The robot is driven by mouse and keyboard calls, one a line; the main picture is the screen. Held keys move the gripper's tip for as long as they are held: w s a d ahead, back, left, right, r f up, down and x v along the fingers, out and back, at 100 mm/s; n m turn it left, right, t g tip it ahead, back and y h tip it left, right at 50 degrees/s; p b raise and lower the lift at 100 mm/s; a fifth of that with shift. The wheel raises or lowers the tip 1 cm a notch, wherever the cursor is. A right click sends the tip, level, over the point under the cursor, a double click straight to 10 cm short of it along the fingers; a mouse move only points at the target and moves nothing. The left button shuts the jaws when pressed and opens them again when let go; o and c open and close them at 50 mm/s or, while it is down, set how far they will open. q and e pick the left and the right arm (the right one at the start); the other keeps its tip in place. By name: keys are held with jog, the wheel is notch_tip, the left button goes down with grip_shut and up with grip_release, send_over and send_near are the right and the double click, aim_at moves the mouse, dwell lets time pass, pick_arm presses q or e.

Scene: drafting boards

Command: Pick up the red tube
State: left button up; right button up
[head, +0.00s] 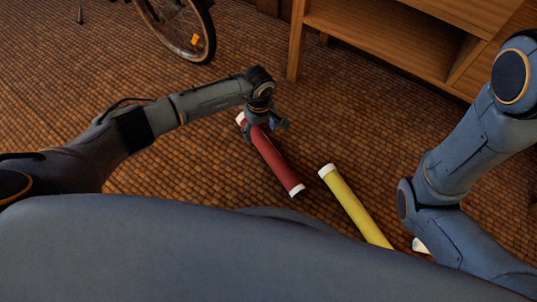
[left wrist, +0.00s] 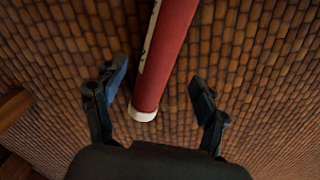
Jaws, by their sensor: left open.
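The red tube (head: 274,160) with white end caps lies on the brown tiled floor in the middle of the head view, slanting down to the right. My left gripper (head: 266,124) is over its upper-left end, which it partly covers. In the left wrist view the red tube (left wrist: 166,52) runs between the two spread fingers of my left gripper (left wrist: 160,92), with its white cap near the palm. The gripper is open, with a gap on each side of the tube. My right gripper is not in view; only my right arm shows at the right.
A yellow tube (head: 356,207) with a white cap lies to the right of the red one, partly hidden by my body. A white object (head: 420,245) shows beside my right arm. A wooden shelf unit (head: 400,40) and a bicycle wheel (head: 180,28) stand at the back.

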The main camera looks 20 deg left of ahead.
aim_at(261, 138)
pick_arm(q)
jog(key=shift+f, duration=0.5)
notch_tip(261, 138, down, 5)
jog(key=b, duration=0.5)
jog(key=shift+w+a+f, duration=0.1)
jog(key=shift+w, duration=0.05)
jog(key=c, duration=1.4)
jog(key=shift+r, duration=0.25)
